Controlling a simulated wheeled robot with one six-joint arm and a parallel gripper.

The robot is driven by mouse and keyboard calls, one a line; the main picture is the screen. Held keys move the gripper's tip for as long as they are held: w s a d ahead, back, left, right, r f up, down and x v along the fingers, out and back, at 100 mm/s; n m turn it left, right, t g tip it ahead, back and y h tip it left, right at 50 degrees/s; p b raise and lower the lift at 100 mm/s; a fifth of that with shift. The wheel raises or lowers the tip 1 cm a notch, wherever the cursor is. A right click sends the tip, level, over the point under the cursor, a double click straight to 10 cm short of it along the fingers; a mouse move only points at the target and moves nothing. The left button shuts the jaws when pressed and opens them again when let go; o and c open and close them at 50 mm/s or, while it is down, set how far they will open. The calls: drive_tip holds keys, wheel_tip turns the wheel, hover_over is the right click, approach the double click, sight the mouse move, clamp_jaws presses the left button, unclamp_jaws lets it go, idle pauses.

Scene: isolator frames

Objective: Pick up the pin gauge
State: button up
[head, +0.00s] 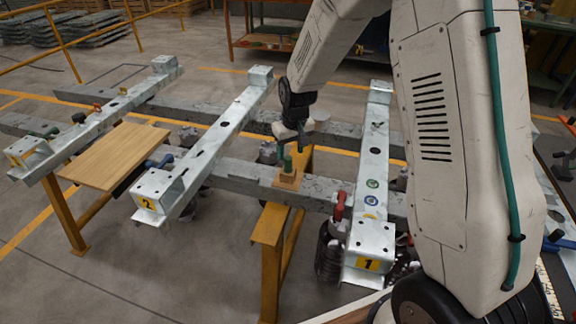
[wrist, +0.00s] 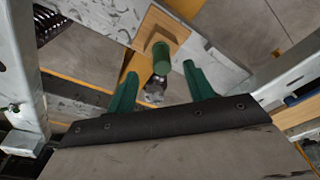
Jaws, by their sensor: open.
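The pin gauge looks to be the small green cylinder (head: 287,164) standing upright on a small wooden block (head: 288,181) on the grey cross beam, near the middle of the head view. In the wrist view the green cylinder (wrist: 161,58) shows ahead of and between my fingertips, with a shiny metal part near its lower end. The wooden block (wrist: 165,26) shows behind it. My gripper (head: 293,143) is just above the gauge, pointing down. In the wrist view my gripper (wrist: 160,71) has its two green fingers apart with nothing clamped between them.
A galvanised rail marked 2 (head: 205,146) lies to the left and one marked 1 (head: 370,165) to the right, with clamps on them. A yellow trestle (head: 268,245) supports the beam. A wooden board (head: 115,155) lies further left.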

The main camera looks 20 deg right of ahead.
sight(288, 157)
drive_tip(key=f, duration=0.2)
drive_tip(key=w+f, duration=0.1)
drive_tip(key=f, duration=0.3)
drive_tip(key=shift+w+a+f, duration=0.25)
drive_tip(key=shift+w, duration=0.05)
drive_tip(key=c, duration=1)
